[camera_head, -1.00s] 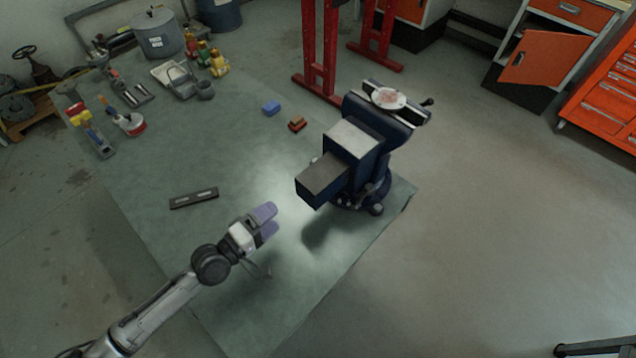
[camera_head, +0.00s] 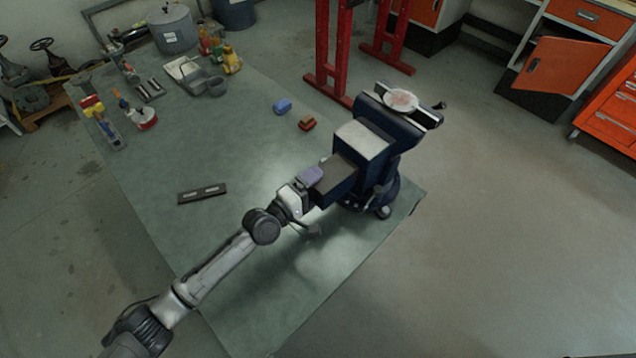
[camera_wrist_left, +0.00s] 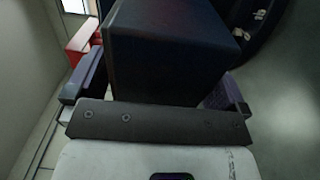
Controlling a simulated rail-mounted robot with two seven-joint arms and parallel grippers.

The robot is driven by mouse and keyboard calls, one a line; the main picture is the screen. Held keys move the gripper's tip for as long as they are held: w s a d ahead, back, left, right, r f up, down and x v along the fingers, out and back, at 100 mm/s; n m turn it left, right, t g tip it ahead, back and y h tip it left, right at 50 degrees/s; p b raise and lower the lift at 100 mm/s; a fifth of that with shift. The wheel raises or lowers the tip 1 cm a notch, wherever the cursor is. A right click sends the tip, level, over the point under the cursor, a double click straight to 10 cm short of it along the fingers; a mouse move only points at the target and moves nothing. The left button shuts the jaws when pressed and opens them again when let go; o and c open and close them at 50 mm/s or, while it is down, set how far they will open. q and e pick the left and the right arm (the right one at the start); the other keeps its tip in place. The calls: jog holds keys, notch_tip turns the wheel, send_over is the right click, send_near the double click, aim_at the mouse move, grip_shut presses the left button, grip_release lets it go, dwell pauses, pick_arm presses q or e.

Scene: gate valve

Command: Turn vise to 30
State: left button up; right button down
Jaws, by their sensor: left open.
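The dark blue vise (camera_head: 362,140) stands near the right edge of the green-topped table, with its jaws toward the back right. Its rectangular rear slide end points to the front left. My left gripper (camera_head: 315,184) is at that rear end. In the left wrist view the vise's block (camera_wrist_left: 170,55) lies between the two purple-grey fingers of the left gripper (camera_wrist_left: 158,98), which are apart with a gap visible on the left side. Whether either finger touches the block is hard to tell. My right gripper is not in view.
A dark level-like bar (camera_head: 202,193) lies on the table, with a blue block (camera_head: 283,106) and a red-brown block (camera_head: 307,123) further back. Several tools and containers stand at the back left. The front of the table is clear.

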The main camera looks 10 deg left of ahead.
pick_arm(q)
jog(key=shift+w+d, duration=0.45)
jog(key=shift+w, duration=0.15)
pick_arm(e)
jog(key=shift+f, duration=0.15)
pick_arm(q)
jog(key=shift+c, duration=0.3)
